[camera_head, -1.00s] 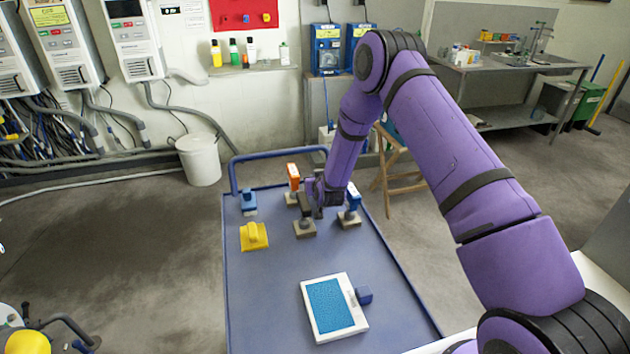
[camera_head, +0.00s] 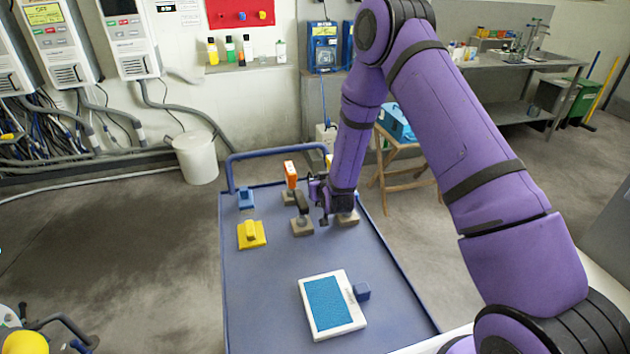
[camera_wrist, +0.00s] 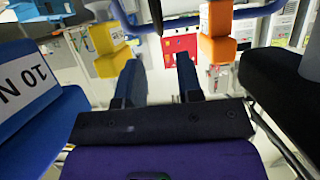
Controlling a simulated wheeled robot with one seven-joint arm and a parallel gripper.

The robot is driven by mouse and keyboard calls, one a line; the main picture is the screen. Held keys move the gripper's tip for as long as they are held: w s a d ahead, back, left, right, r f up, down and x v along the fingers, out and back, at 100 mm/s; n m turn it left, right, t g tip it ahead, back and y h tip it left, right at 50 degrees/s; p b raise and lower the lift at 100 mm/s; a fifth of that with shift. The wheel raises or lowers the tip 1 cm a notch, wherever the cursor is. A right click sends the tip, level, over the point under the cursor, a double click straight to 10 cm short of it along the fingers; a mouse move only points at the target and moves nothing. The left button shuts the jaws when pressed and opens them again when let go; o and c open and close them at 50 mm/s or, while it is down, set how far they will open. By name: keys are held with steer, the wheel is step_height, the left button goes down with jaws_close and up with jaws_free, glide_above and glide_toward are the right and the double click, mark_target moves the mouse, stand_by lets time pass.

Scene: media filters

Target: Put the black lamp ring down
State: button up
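My gripper (camera_head: 320,212) is low over the far part of the blue trolley (camera_head: 258,300), beside a black-topped piece (camera_head: 301,204) on a grey base. In the wrist view its two fingers (camera_wrist: 158,62) stand apart, with nothing seen clamped between them. A thin dark curved thing (camera_wrist: 156,14) shows beyond the fingertips at the top edge; I cannot tell whether it is the black lamp ring. The black-topped piece looms at the right of the wrist view (camera_wrist: 272,80), outside the fingers. No ring is clearly seen in the head view.
A blue block marked "10 N" (camera_wrist: 30,85) is close to the gripper. An orange-topped piece (camera_head: 290,174), a blue piece (camera_head: 245,199) and a yellow piece (camera_head: 251,236) stand nearby. A white-framed blue pad (camera_head: 328,306) lies nearer. The trolley's middle is clear.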

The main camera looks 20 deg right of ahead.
steer(key=s+d+r+g, duration=0.1)
steer(key=s+r, duration=0.4)
steer(key=r, duration=0.5)
steer(key=s+d+r+g, duration=0.15)
steer(key=s+r, duration=0.25)
steer(key=r, duration=0.5)
steer(key=s+r+g, duration=0.2)
steer(key=s+r, duration=0.3)
steer(key=r, duration=0.5)
steer(key=s+d+r+g, duration=0.1)
steer(key=s+r, duration=0.2)
steer(key=s, duration=0.7)
steer(key=s+d+r+g, duration=0.1)
steer(key=s+r, duration=0.3)
steer(key=s, duration=0.6)
steer(key=s+d+r+g, duration=0.2)
steer(key=s+r, duration=0.1)
steer(key=s, duration=0.7)
steer(key=shift+s+d+r, duration=0.15)
steer(key=shift+s, duration=0.15)
